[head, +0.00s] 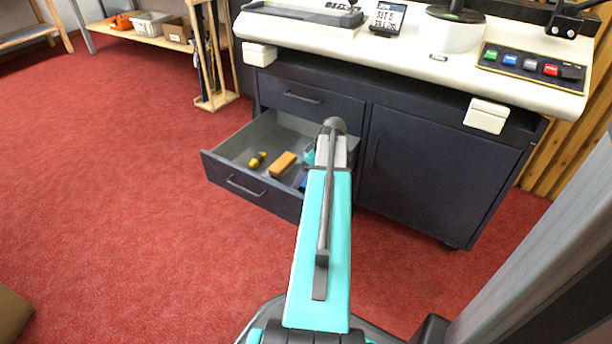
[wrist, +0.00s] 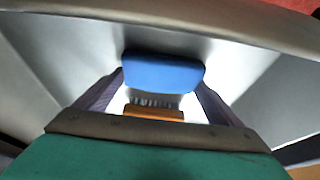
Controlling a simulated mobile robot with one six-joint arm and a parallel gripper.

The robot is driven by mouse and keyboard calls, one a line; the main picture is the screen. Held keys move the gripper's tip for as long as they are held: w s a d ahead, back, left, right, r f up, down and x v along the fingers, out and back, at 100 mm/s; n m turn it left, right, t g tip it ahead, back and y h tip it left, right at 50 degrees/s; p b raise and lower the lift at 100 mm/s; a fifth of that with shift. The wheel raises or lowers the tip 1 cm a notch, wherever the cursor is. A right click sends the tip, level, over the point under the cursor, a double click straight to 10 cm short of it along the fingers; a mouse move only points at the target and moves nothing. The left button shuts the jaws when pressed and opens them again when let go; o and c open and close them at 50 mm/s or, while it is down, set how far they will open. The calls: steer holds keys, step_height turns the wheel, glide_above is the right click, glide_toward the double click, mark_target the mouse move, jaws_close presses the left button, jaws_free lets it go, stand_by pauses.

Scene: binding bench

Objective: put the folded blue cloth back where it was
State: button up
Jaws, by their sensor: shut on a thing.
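The folded blue cloth (wrist: 163,72) shows in the wrist view between the fingertips of my gripper (wrist: 162,84), which is shut on it. Around it are the grey floor and walls of an open drawer. In the head view my arm reaches over that lower drawer (head: 232,151) and hides most of my gripper. A small blue patch shows there beside the arm, too covered to tell what it is. Whether the cloth touches the drawer floor, I cannot tell.
In the head view a yellow item (head: 257,160) and an orange-brown block (head: 283,163) lie in the drawer. The upper drawer (head: 302,99) and the right door (head: 425,165) are shut.

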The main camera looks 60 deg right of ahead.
steer(key=shift+f, duration=0.1)
steer(key=o, duration=0.8)
steer(key=p+v, duration=0.4)
steer(key=v, duration=0.8)
steer(key=shift+p, duration=0.4)
steer(key=shift+r, duration=0.3)
